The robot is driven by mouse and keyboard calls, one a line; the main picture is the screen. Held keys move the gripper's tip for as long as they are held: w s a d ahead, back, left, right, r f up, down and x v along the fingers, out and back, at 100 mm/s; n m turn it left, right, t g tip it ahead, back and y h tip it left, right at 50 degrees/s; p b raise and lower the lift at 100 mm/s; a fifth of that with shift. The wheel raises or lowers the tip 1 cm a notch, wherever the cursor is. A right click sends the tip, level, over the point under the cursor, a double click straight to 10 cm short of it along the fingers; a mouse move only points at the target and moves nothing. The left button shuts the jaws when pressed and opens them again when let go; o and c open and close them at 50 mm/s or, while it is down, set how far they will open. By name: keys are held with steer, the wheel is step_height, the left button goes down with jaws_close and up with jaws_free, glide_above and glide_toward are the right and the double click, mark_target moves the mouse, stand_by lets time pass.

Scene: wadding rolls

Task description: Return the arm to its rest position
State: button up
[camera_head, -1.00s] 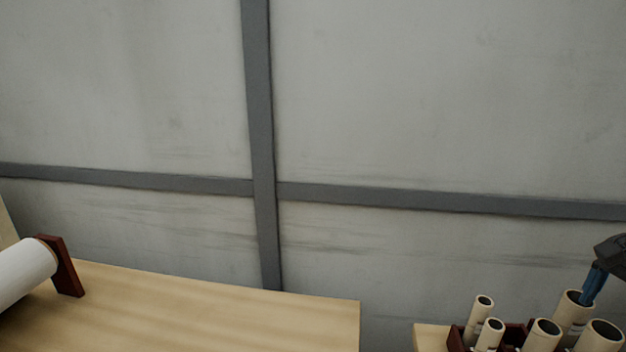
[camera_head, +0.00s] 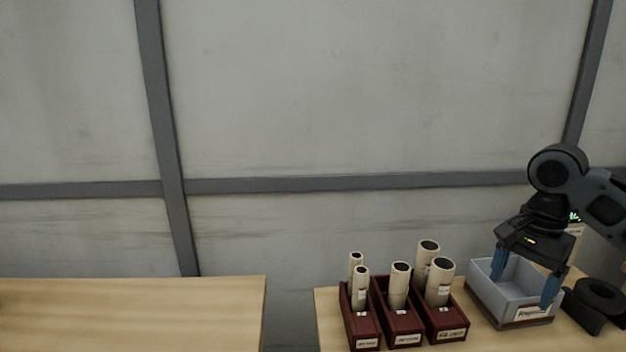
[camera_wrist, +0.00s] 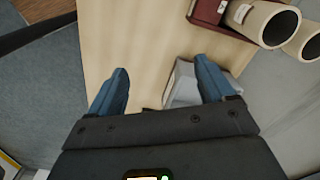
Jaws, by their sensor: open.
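My gripper (camera_head: 524,278) is at the right of the head view, pointing down over a grey labelled bin (camera_head: 487,290). Its two blue fingers are spread apart with nothing between them. In the wrist view my gripper (camera_wrist: 163,92) also shows open and empty, above the pale wooden table, with part of the grey bin (camera_wrist: 183,88) near its right finger. Whether a finger reaches inside the bin is hard to tell.
Dark red boxes (camera_head: 406,340) holding several cream rolls (camera_head: 439,285) stand left of the bin. A black roll on a holder (camera_head: 598,296) lies right of it. A bare wooden table (camera_head: 130,310) is at the left, with a gap between the tables.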

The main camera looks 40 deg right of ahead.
steer(key=w+a+n+t+y, duration=0.35)
steer(key=w+a+t, duration=0.45)
steer(key=w+a, duration=1.05)
steer(key=w+a+r+n+t+y, duration=0.1)
steer(key=w+a+t, duration=0.15)
steer(key=a, duration=0.45)
steer(key=w+a+r+n+t, duration=0.15)
steer(key=a+t, duration=0.25)
steer(key=a, duration=0.4)
steer(key=s+a+f+n+h, duration=0.15)
steer(key=s+a+f, duration=0.3)
steer(key=s, duration=0.45)
steer(key=s+a+f+h, duration=0.3)
steer(key=s+f, duration=0.3)
steer(key=s, duration=0.3)
steer(key=s+d+r+n, duration=0.1)
steer(key=s+d+n, duration=0.1)
steer(key=s+n, duration=0.4)
steer(key=s+d+r+n, duration=0.1)
steer(key=s+d+n, duration=0.2)
steer(key=s, duration=1.2)
steer(key=n, duration=0.2)
steer(key=shift+r+n, duration=0.25)
steer(key=shift+n, duration=0.1)
steer(key=shift+d, duration=0.1)
